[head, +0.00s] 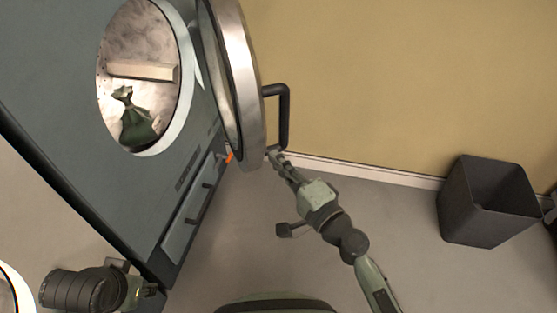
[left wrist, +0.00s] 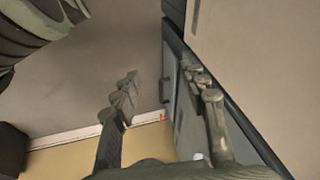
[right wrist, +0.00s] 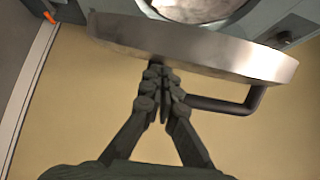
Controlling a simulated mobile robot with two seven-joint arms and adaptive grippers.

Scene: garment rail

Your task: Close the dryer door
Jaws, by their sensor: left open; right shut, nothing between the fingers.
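The dryer (head: 60,70) stands at the left of the head view, with its round drum opening showing. Its round metal-rimmed door (head: 243,75) is swung open, with a dark bar handle (head: 284,115) on its outer side. My right gripper (head: 275,157) is shut and empty by the handle's lower end; the right wrist view shows its fingers (right wrist: 160,85) beside the handle (right wrist: 225,106), close to the door rim (right wrist: 200,55). I cannot tell whether they touch. My left gripper (left wrist: 165,85) is open and empty, with the dryer's dark edge beyond its fingers.
A dark green garment (head: 135,120) lies inside the drum. A dark bin (head: 485,205) stands on the floor at the right by the yellow wall (head: 400,70). The floor between dryer and bin is mostly free.

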